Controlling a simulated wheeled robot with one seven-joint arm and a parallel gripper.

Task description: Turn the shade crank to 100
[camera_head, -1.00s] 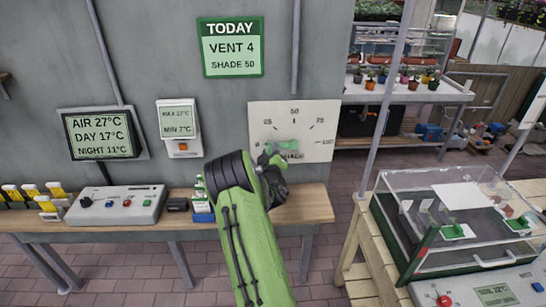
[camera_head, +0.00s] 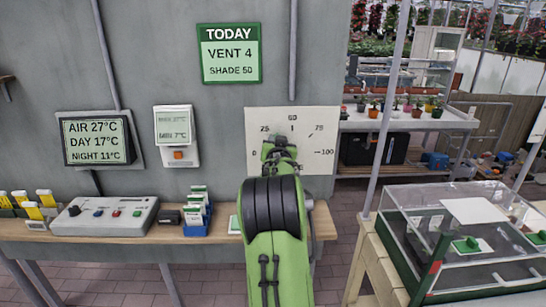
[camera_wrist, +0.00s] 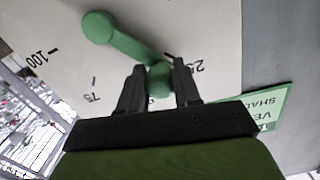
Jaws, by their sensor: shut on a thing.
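The shade dial (camera_head: 318,122) is a white plate on the grey wall, marked from 0 on the left, over the top, to 100 on the right. Its green crank (camera_wrist: 124,40) has a round hub and an arm ending in a knob (camera_wrist: 159,78). My gripper (camera_wrist: 159,82) is shut on the knob, one dark finger on each side. My arm hides the lower dial, and the exact reading cannot be told.
A green sign (camera_head: 231,55) above left reads VENT 4, SHADE 50. A wooden bench (camera_head: 120,247) below holds a grey control box (camera_head: 105,216) and a blue holder (camera_head: 197,226) of packets.

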